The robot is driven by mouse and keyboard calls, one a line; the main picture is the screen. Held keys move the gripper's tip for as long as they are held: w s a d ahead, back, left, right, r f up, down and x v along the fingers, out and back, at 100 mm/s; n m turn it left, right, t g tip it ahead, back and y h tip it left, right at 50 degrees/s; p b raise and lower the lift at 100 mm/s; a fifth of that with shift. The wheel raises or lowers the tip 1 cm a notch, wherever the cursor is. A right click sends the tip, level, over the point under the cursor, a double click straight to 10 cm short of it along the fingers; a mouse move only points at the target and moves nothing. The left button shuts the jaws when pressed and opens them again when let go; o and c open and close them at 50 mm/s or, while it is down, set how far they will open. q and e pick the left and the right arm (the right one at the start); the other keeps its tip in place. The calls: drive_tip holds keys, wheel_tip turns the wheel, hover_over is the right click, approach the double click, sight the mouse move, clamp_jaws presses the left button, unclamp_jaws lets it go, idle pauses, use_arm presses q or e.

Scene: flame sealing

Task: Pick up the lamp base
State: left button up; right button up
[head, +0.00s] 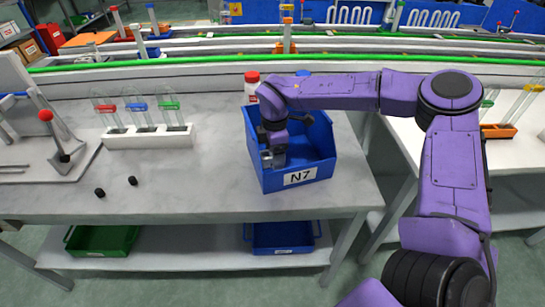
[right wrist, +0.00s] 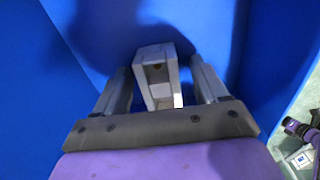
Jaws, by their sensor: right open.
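The lamp base appears to be the small grey block (right wrist: 155,72) in the right wrist view, inside the blue bin labelled N7 (head: 325,163). My right gripper (head: 271,158) reaches down into the bin. In the right wrist view its two fingers (right wrist: 164,88) are open, one on each side of the grey block, with narrow gaps visible. In the head view the block is hard to make out behind the gripper and bin wall. My left gripper is not in view.
A white rack (head: 150,141) with glass tubes stands left of the bin. Two small black pieces (head: 132,181) and a metal stand with a red knob (head: 45,116) are further left. A red-capped bottle (head: 251,78) stands behind the bin.

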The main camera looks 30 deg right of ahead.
drive_tip(key=shift+c, duration=0.3)
drive_tip(key=c, duration=1)
